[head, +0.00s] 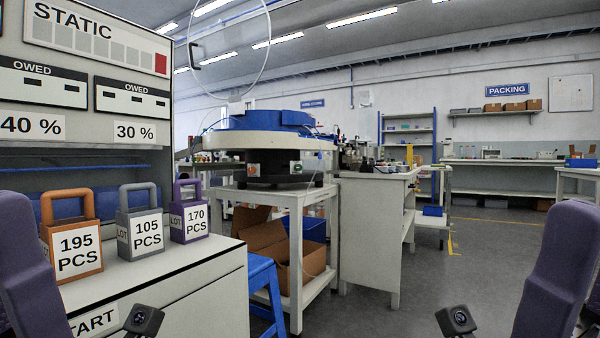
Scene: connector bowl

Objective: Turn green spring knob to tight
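A white machine with a blue bowl (262,120) on top stands on a white table frame left of the middle. On its dark base a small green part (296,167) shows below the white rim, facing me. It may be the green spring knob, but it is too small to tell its setting. My arms show only at the lower left and lower right edges, well short of the machine. Neither gripper's fingers are in the picture.
A white cabinet (372,235) stands right of the machine. The floor (500,255) at the right is clear.

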